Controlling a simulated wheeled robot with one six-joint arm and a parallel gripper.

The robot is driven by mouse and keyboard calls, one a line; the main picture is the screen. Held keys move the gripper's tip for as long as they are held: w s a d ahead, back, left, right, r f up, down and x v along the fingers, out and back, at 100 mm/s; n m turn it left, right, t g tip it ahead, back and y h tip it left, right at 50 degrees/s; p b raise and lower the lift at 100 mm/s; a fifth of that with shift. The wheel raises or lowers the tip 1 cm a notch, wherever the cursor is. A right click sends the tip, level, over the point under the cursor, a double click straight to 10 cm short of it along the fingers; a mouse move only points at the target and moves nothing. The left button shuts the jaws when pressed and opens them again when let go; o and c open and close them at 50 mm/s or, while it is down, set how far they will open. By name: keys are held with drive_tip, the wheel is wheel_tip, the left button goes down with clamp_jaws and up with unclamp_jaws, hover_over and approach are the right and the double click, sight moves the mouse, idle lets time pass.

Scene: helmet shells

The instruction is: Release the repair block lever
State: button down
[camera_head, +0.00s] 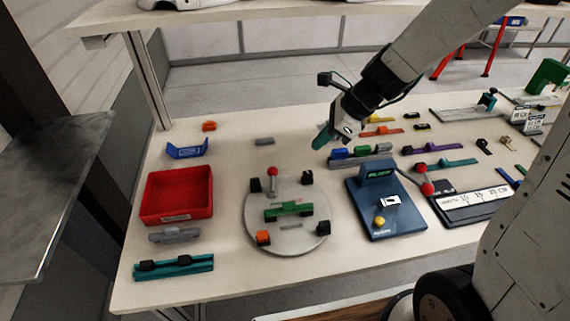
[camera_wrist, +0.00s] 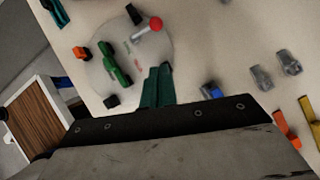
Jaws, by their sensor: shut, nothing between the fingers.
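A round grey plate (camera_head: 287,237) lies on the table and carries a green block (camera_head: 289,211), several small black and orange blocks, and a short upright lever with a red ball knob (camera_head: 272,171) at its back. In the wrist view the red knob (camera_wrist: 156,23) is above my fingertips, apart from them. A second lever with a red ball (camera_head: 427,188) extends from the blue device (camera_head: 376,210) on the right. I cannot tell which lever is the repair block's. My gripper (camera_head: 321,140) is shut and empty, above the table, behind and right of the plate; its teal fingers also show in the wrist view (camera_wrist: 157,85).
A red bin (camera_head: 177,194) stands left of the plate, with grey and teal parts in front of it. Several coloured parts and a grey rail (camera_head: 361,159) lie behind the blue device. A black-and-white panel (camera_head: 474,204) lies on the right. Bare tabletop surrounds the plate.

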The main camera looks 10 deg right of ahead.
approach(275, 169)
drive_tip(key=f, duration=0.2)
drive_tip(key=d+f, duration=0.1)
drive_tip(key=f, duration=0.1)
drive_tip(key=shift+s+d, duration=0.15)
drive_tip(key=shift+s, duration=0.05)
drive_tip(key=a+f, duration=0.1)
drive_tip(key=w+a+f, duration=0.1)
drive_tip(key=shift+a, duration=0.4)
drive_tip(key=shift+w+a+f, duration=0.2)
drive_tip(key=shift+a, duration=0.25)
drive_tip(key=shift+w+a+f+n+g, duration=0.15)
drive_tip(key=shift+w+a+n+g, duration=0.15)
drive_tip(key=shift+a+n, duration=0.25)
drive_tip(key=shift+a, duration=0.25)
